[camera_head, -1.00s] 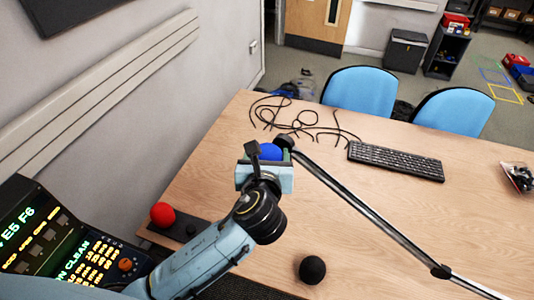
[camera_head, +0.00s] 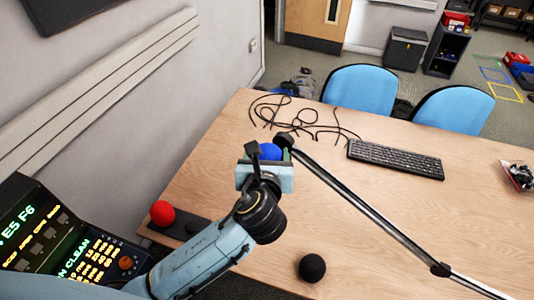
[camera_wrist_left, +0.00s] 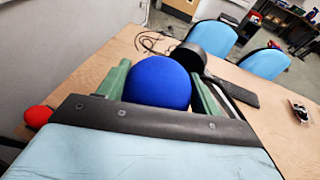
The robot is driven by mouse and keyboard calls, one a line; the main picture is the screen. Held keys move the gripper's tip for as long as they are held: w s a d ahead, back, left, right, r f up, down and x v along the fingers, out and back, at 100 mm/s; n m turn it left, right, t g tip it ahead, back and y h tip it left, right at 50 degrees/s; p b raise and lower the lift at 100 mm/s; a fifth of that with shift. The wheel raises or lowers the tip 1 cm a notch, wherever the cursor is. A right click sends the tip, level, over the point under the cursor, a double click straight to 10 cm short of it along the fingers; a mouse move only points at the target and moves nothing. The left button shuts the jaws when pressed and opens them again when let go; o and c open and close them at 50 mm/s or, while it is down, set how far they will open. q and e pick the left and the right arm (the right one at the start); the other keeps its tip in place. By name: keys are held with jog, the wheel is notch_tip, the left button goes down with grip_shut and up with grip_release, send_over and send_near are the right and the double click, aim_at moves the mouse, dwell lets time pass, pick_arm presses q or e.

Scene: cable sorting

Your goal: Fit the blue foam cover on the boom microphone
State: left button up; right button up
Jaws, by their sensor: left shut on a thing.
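The blue foam cover (camera_head: 270,152) is a round ball, held between the green fingers of my left gripper (camera_wrist_left: 159,88). It fills the gap between them in the left wrist view (camera_wrist_left: 158,81). The boom microphone (camera_head: 285,140) has a black head at the upper left end of a long slanting pole (camera_head: 360,204). In the left wrist view the black microphone head (camera_wrist_left: 190,55) is just behind the ball, to its upper right. I cannot tell whether they touch. My right gripper is not in view.
A red foam ball (camera_head: 162,213) sits on a dark stand at the left table edge, and a black ball (camera_head: 312,268) lies near the front. Loose black cables (camera_head: 300,120) and a keyboard (camera_head: 395,159) lie at the back. The table (camera_head: 400,200) is mostly clear around the pole.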

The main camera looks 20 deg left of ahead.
pick_arm(q)
jog(key=shift+f, duration=0.55)
dwell(0.4)
jog(key=shift+f+b, duration=0.4)
jog(key=shift+f, duration=0.15)
jog(key=shift+f, duration=0.25)
jog(key=shift+f+b, duration=0.85)
jog(key=shift+f, duration=0.8)
jog(key=shift+f, duration=0.8)
dwell(0.5)
jog(key=o, duration=1)
jog(key=shift+o, duration=0.6)
